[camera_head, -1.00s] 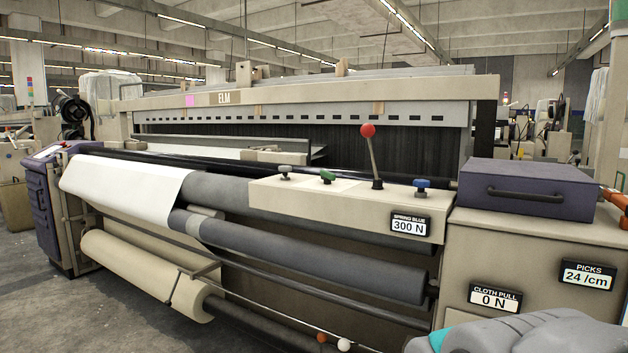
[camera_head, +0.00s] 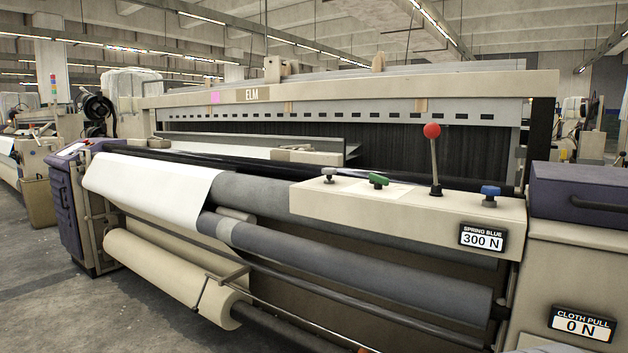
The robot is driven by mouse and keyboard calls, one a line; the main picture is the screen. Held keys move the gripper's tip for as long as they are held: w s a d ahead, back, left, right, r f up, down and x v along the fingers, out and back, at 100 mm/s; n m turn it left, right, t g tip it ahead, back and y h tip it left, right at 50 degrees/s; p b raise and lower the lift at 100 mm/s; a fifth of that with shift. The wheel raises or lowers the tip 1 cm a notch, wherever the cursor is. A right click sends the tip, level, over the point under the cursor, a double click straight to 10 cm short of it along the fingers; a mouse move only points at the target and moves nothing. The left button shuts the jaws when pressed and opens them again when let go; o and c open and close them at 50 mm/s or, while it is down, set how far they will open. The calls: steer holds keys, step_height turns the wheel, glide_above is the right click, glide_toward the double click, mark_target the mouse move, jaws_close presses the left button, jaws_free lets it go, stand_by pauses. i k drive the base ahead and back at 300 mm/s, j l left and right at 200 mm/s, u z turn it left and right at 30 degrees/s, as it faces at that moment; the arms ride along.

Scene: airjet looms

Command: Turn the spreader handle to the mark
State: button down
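A beige control ledge (camera_head: 400,208) runs along the front right of the loom. On it stand a grey knob (camera_head: 328,175), a green handle (camera_head: 377,180), an upright lever with a red ball (camera_head: 432,131) and a blue knob (camera_head: 490,195). None carries a readable spreader label, so I cannot tell which one is the spreader handle. No mark is clear at this size. My gripper is not in view.
The cloth pull display (camera_head: 581,325) reads "0 N" on the right cabinet, below a dark purple box (camera_head: 580,188). White cloth (camera_head: 150,185) and a beige roll (camera_head: 170,275) are at the left of the loom. Grey floor (camera_head: 40,310) is free at the front left.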

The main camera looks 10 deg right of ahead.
mark_target(378, 182)
steer(key=i+j+u, duration=0.3)
steer(key=i+j, duration=0.3)
steer(key=i, duration=0.15)
steer(key=i+z, duration=0.15)
steer(key=k+u, duration=0.15)
